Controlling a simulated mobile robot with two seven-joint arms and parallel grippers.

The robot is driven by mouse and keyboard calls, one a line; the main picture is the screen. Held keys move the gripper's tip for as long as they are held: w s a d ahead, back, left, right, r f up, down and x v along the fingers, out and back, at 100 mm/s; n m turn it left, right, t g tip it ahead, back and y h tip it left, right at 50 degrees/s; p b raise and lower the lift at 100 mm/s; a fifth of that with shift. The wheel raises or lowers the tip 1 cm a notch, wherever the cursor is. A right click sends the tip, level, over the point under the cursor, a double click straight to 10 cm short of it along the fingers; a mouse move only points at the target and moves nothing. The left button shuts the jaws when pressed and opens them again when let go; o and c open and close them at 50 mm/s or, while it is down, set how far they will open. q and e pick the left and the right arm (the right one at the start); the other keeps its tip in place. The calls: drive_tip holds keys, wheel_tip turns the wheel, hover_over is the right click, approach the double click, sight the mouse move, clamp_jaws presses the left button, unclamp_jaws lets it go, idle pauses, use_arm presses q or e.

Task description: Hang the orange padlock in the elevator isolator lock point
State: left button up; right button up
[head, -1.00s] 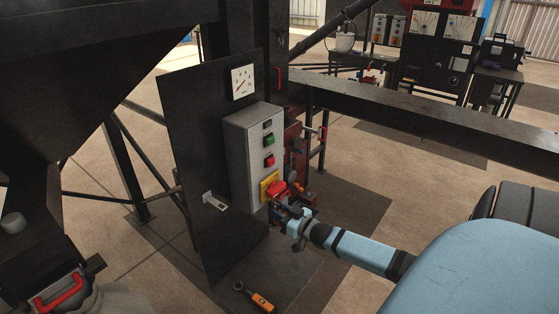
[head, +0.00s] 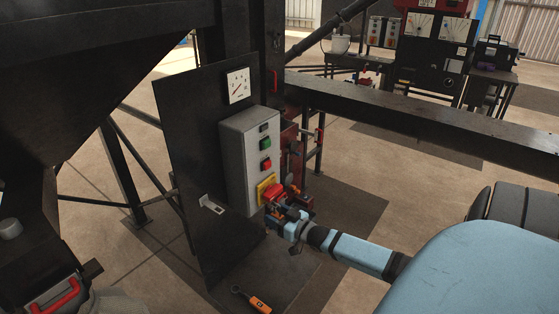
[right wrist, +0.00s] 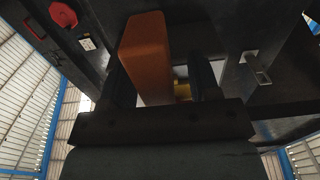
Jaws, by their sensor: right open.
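The elevator isolator, a red switch (head: 274,190) on a yellow plate (head: 264,186), is low on a grey control box (head: 241,160). My right gripper (head: 281,211) is right at it and hides part of it. In the right wrist view, the orange padlock body (right wrist: 147,55) stands in the space between the fingers of my open right gripper (right wrist: 162,80), nearer the left finger. A bit of yellow (right wrist: 182,90) shows behind it. The shackle is hidden, so I cannot tell whether it passes through the lock point. My left gripper is not in view.
The control box, with green and red buttons, is on a dark upright panel (head: 195,170) with a gauge (head: 238,85). An orange-bodied item with a ring (head: 259,304) lies on the floor plate below. A dark beam (head: 430,125) crosses to the right.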

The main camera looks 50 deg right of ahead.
drive_tip(key=s+d, duration=0.1)
drive_tip(key=s, duration=1.2)
drive_tip(key=shift+s+b, duration=0.35)
drive_tip(key=shift+s, duration=0.05)
